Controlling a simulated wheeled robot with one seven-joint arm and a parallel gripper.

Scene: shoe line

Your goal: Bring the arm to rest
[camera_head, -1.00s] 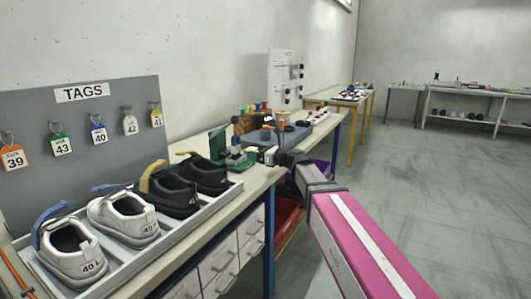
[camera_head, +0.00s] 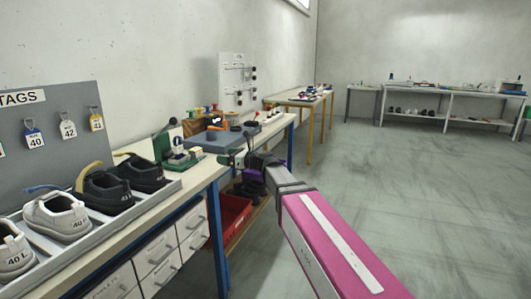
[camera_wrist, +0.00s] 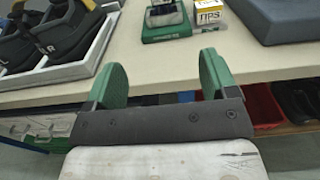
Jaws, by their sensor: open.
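My gripper (camera_wrist: 160,82) is open, with two green fingers spread wide and nothing between them in the wrist view. It is at the near edge of the workbench (camera_wrist: 190,70). In the head view my arm, with its pink and white link, reaches forward from the lower right. My gripper (camera_head: 236,160) looks small there and is partly hidden by the wrist, close to the front edge of the bench.
Shoes (camera_head: 105,192) stand in a grey tray (camera_head: 85,236) on the bench, below a tag board (camera_head: 50,130). A green device (camera_head: 175,150) stands farther along. A red bin (camera_head: 232,215) is under the bench. The floor to the right is clear.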

